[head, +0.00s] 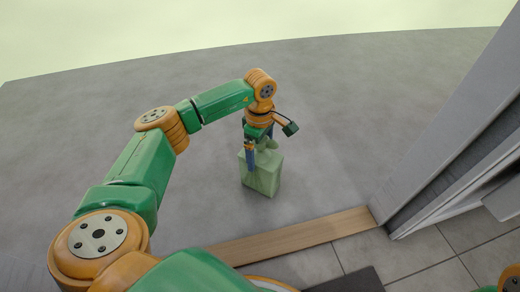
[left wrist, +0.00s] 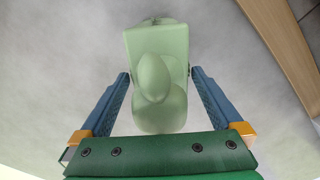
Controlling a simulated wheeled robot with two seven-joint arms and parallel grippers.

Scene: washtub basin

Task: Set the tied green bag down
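The tied green bag (head: 261,175) is a pale green, boxy bag with a rounded knot on top. It looks about upright over the grey ground in the head view; whether its base touches the ground is hard to tell. My left gripper (head: 258,158) points down at it from above. In the left wrist view the bag (left wrist: 156,45) lies between the two blue fingers of the left gripper (left wrist: 160,72). The right gripper is not in view.
A wooden threshold strip (head: 295,236) runs across the lower part of the head view, with grey tiles (head: 420,256) on the near side. A grey door frame (head: 455,125) stands at the right. The grey ground around the bag is clear.

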